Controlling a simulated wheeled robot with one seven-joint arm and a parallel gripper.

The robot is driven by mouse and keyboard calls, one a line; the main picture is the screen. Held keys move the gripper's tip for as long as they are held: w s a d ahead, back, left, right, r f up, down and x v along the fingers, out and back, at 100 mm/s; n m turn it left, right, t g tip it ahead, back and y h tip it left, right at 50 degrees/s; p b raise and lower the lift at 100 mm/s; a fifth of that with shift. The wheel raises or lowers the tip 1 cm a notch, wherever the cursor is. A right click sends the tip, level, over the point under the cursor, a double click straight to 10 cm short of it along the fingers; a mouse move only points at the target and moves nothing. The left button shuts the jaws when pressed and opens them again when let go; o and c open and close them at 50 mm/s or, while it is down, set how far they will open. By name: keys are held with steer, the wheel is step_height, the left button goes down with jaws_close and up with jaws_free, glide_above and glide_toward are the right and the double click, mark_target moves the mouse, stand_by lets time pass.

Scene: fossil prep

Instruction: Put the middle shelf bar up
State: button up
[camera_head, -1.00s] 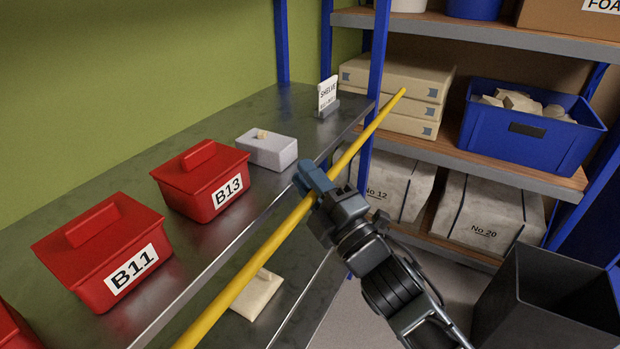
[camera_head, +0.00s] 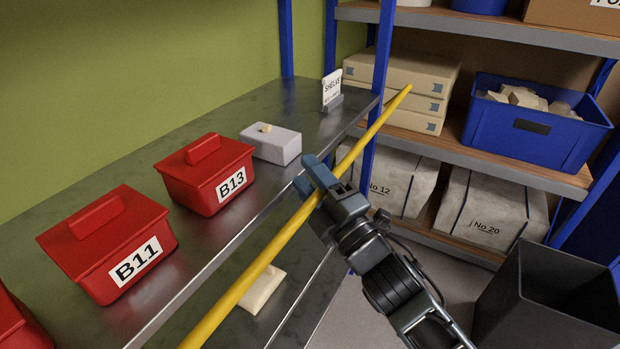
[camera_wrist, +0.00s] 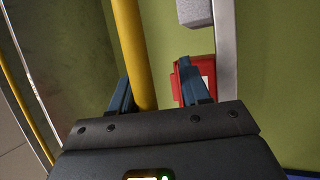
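The long yellow shelf bar (camera_head: 258,262) runs diagonally along the front of the metal shelf (camera_head: 225,232), from the bottom edge to its far end near the blue upright (camera_head: 381,60). My gripper (camera_head: 308,174) is at the bar's middle, its two blue fingers spread. In the wrist view the bar (camera_wrist: 130,45) passes between the open fingers (camera_wrist: 157,85), close to the left finger, with a clear gap to the right one. I cannot tell whether it touches a finger. How the bar's ends are supported is not clear.
Red bins B11 (camera_head: 105,240) and B13 (camera_head: 205,172), a grey box (camera_head: 272,143) and a small sign (camera_head: 332,90) stand on the shelf. A pale slab (camera_head: 262,288) lies below. A dark bin (camera_head: 545,295) stands at right. Another yellow bar (camera_wrist: 24,108) shows in the wrist view.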

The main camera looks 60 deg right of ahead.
steer(key=shift+s, duration=0.1)
steer(key=shift+s+a+r, duration=0.3)
steer(key=shift+s, duration=0.5)
steer(key=shift+s+a+r, duration=0.25)
steer(key=shift+s+r, duration=0.05)
steer(key=shift+s, duration=0.45)
steer(key=shift+s+a+r, duration=0.3)
steer(key=shift+s, duration=0.5)
steer(key=shift+o, duration=1.1)
steer(key=shift+s+a+r, duration=0.15)
steer(key=shift+s+a, duration=0.05)
steer(key=shift+s, duration=0.3)
steer(key=shift+s+a+r, duration=0.15)
steer(key=shift+s, duration=0.35)
steer(key=o, duration=0.4)
steer(key=shift+s+a+r+b, duration=0.2)
steer(key=shift+s+r+b, duration=0.1)
steer(key=shift+s, duration=0.3)
steer(key=b+v, duration=0.1)
steer(key=v, duration=0.2)
steer(key=f+b+v, duration=0.1)
steer(key=b+v, duration=0.1)
steer(key=v, duration=0.2)
steer(key=shift+w+d, duration=0.1)
steer(key=shift+w, duration=0.05)
steer(key=c, duration=0.6)
steer(key=shift+s+a+f, duration=0.1)
steer(key=shift+s+a, duration=0.1)
steer(key=shift+s, duration=0.25)
